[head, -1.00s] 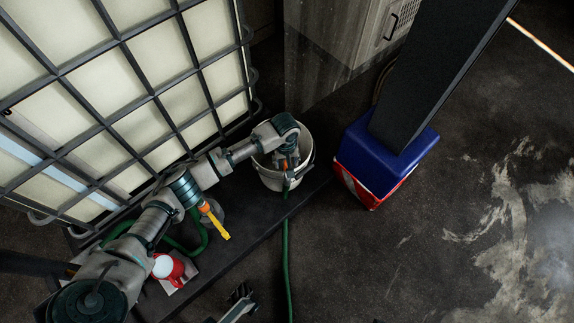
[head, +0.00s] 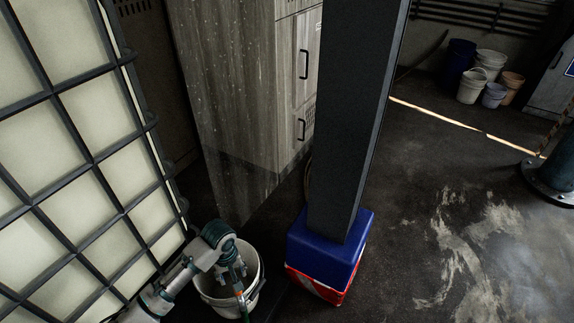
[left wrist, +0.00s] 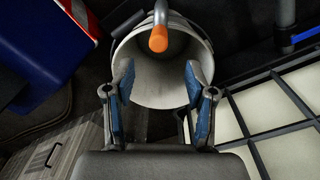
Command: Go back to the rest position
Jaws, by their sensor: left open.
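My left gripper (head: 238,278) comes in from the lower left and sits over the mouth of a white bucket (head: 255,290). In the left wrist view, the left gripper (left wrist: 158,95) is open, with its two blue-padded fingers apart and nothing between them. The bucket (left wrist: 160,85) lies beyond the fingers there. My right gripper is not in view.
A caged white tank (head: 80,150) stands close on the left. A dark column (head: 350,120) rises from a blue and red base (head: 328,250) right of the bucket. A grey cabinet (head: 240,90) stands behind. The floor on the right is open, with several buckets (head: 485,75) far back.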

